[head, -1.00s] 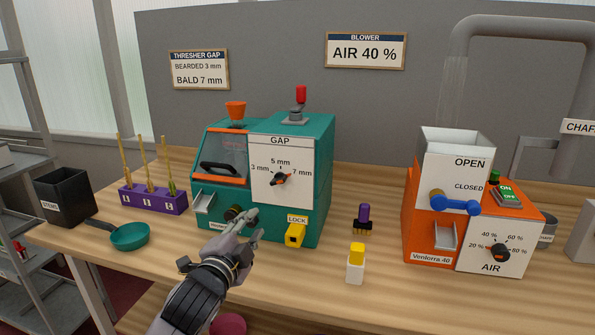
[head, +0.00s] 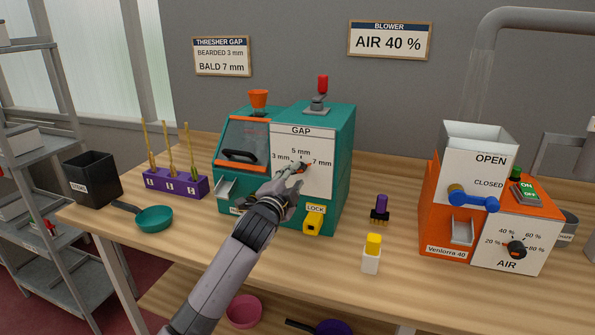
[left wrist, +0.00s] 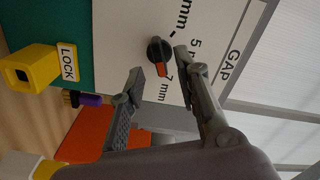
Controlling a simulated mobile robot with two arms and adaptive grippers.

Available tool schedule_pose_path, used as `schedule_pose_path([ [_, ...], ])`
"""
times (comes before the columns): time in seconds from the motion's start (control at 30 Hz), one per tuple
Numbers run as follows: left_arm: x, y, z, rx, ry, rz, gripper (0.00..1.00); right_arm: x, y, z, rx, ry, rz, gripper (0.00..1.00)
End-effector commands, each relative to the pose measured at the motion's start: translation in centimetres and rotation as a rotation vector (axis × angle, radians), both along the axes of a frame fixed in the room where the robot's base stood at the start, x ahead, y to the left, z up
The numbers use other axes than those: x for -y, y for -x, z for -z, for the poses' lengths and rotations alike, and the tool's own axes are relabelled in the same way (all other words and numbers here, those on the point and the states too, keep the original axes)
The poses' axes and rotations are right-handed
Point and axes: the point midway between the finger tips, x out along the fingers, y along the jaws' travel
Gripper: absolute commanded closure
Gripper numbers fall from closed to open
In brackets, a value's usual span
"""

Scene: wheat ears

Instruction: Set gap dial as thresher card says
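The GAP dial (left wrist: 157,50) is a dark knob with an orange mark on a white panel (head: 316,186) of the teal thresher (head: 343,165). In the left wrist view the orange mark is on the side of the 7 mm label. The thresher gap card (head: 221,57) reads BEARDED 3 mm, BALD 7 mm. My left gripper (head: 296,166) is open in front of the dial and mostly hides it in the head view. In the left wrist view its fingers (left wrist: 160,66) are on either side of the dial; contact cannot be told. My right gripper is out of view.
A purple rack (head: 178,185) holds several wheat ears, left of the thresher. A yellow LOCK part (head: 314,220) sits below the dial. A purple-topped brush (head: 381,208) and a yellow-capped bottle (head: 371,258) stand to the right. The orange blower (head: 433,205) is farther right.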

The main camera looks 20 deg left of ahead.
Motion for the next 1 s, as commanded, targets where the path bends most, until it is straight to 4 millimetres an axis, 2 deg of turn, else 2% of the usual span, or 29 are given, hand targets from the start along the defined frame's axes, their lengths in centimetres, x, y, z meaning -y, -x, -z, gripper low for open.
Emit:
schedule_pose_path([
  [0.1, 0.1, -1.6, -0.1, 0.000, 0.001, 0.000, 0.70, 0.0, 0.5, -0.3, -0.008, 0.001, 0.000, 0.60],
  [0.3, 0.1, -3.0, 0.0, -0.001, -0.001, 0.000, 0.70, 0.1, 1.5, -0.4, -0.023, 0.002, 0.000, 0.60],
  [0.67, 0.2, -3.3, 0.0, 0.000, -0.001, 0.001, 0.70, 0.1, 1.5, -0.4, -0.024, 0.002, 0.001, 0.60],
  [1.0, 0.2, -3.3, 0.0, 0.000, 0.000, 0.000, 0.92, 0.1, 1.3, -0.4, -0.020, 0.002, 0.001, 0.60],
])
